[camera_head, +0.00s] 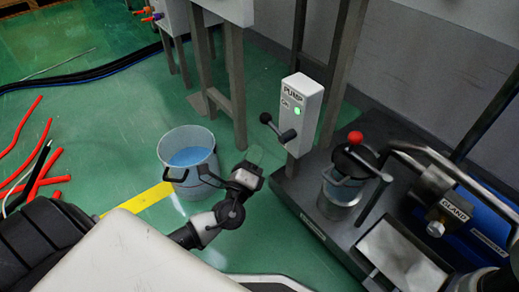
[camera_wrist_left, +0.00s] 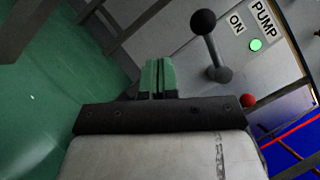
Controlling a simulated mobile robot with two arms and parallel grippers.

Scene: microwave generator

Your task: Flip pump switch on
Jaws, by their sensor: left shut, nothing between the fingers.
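The white pump box (camera_head: 304,110) stands upright on a post, with a "PUMP" and "ON" label and a lit green light (camera_head: 297,111). Its black switch lever (camera_head: 277,126) has a ball knob sticking out to the upper left. In the left wrist view the lever (camera_wrist_left: 211,48) shows right of the fingers, its knob on the side of the "ON" label; the green light (camera_wrist_left: 256,45) is lit there too. My left gripper (camera_head: 254,154) is shut and empty, below and left of the lever, apart from it in the head view. My right gripper is not in view.
A metal bucket (camera_head: 187,178) of blue liquid stands on the green floor left of my left gripper. A dark base (camera_head: 322,226) with a red-knobbed canister (camera_head: 343,186) and pipes lies to the right. Metal table legs (camera_head: 236,85) stand behind. Red hoses (camera_head: 32,125) lie at far left.

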